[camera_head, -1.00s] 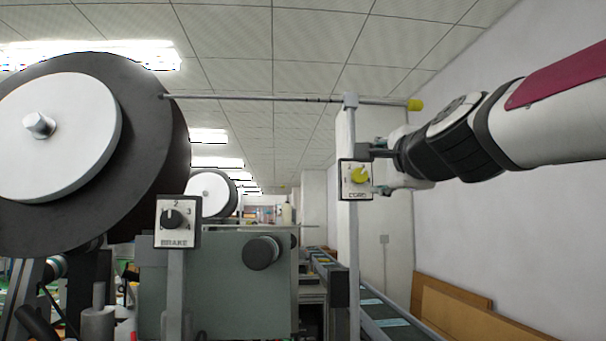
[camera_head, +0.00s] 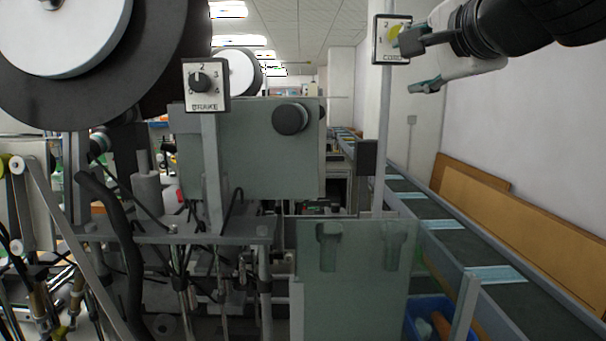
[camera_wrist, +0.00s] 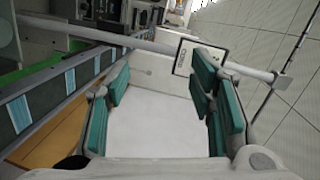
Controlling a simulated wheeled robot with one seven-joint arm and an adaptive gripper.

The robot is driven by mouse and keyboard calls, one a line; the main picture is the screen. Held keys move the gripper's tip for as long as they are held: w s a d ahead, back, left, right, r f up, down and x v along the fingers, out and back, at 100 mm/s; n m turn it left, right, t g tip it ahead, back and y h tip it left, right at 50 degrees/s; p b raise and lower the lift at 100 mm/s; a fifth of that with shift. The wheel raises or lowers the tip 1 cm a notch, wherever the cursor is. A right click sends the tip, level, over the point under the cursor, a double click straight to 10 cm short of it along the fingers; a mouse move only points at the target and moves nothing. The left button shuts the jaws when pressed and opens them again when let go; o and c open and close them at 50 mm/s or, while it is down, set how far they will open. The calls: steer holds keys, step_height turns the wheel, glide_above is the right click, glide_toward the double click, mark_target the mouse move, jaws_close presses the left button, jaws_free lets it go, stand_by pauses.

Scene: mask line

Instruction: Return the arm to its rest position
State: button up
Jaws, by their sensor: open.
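My gripper (camera_head: 420,62) is at the upper right in the head view, with my arm reaching in from the right edge. Its fingers are apart, and nothing is seen between them. The upper finger overlaps the yellow knob of the CORD dial box (camera_head: 381,45) in this view; I cannot tell whether they touch. In the wrist view my gripper (camera_wrist: 158,115) shows two teal-padded fingers spread wide. The dial box (camera_wrist: 185,58) stands beyond the right finger there, on a grey post.
A BRAKE dial box (camera_head: 206,84) stands before a grey-green machine housing (camera_head: 255,155). A large dark reel (camera_head: 170,50) fills the upper left. A conveyor (camera_head: 450,240) carrying blue masks runs along the right.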

steer(key=s+f+n+g, duration=0.3)
steer(key=s+f+n, duration=0.2)
steer(key=f, duration=0.5)
steer(key=s+d+f+n+g+h, duration=0.1)
steer(key=s+f+n+g, duration=0.3)
steer(key=s+f, duration=0.5)
steer(key=s+f+n+g, duration=0.3)
steer(key=s+f+n, duration=0.2)
steer(key=s+f, duration=0.3)
step_height(320, 180, down, 4)
steer(key=shift+d+f+n+g+h, duration=0.1)
steer(key=shift+d+n+g+h, duration=0.2)
steer(key=shift+d+g+h, duration=0.1)
